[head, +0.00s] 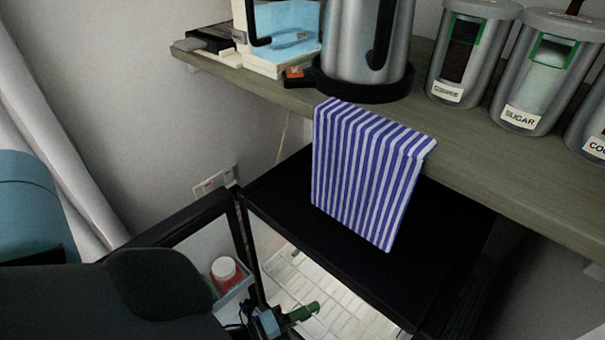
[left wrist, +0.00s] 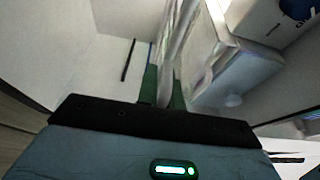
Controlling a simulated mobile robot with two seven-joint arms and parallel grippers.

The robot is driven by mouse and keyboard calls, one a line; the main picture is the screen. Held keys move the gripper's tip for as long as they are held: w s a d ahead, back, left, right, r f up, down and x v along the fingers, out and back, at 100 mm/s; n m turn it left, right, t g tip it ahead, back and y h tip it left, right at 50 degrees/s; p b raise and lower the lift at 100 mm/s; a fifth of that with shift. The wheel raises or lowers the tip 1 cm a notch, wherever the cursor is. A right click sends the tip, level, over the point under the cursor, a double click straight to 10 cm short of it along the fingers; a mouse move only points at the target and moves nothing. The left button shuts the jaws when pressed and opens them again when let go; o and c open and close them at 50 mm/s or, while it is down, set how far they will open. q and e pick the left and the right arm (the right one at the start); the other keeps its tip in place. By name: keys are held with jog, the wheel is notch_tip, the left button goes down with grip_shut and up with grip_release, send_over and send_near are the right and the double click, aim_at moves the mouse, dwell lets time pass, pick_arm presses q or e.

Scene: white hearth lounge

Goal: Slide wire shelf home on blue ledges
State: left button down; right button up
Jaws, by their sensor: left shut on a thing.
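A white wire shelf (head: 345,302) with a grid of bars lies inside the open black fridge (head: 405,235), below its top. My left gripper (head: 303,312) is at the shelf's near left part, at the fridge opening. In the left wrist view my left gripper (left wrist: 164,92) has its green fingers closed on a pale bar, which I take to be the wire shelf's edge (left wrist: 176,45). The blue ledges cannot be made out in either view, so how the shelf sits on them is hidden. My right gripper is not in view.
The fridge door (head: 190,222) stands open at left, with a white-lidded red jar (head: 224,272) in its door rack close to my gripper. A striped towel (head: 365,170) hangs from the wooden counter (head: 470,165) over the fridge top. A kettle (head: 368,45) and canisters (head: 535,75) stand above.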

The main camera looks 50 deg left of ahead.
aim_at(326, 291)
pick_arm(q)
jog(key=shift+w, duration=0.55)
jog(key=shift+w+b, duration=0.3)
jog(key=shift+w, duration=0.7)
jog(key=shift+w+a, duration=0.15)
jog(key=shift+w, duration=0.8)
jog(key=shift+w+b, duration=0.35)
jog(key=shift+w, duration=0.4)
jog(key=shift+w+a+b, duration=0.15)
jog(key=shift+w+b, duration=0.4)
jog(key=shift+w, duration=1.6)
jog(key=shift+w+f, duration=0.1)
jog(key=shift+w, duration=0.05)
jog(key=c, duration=1.5)
grip_release()
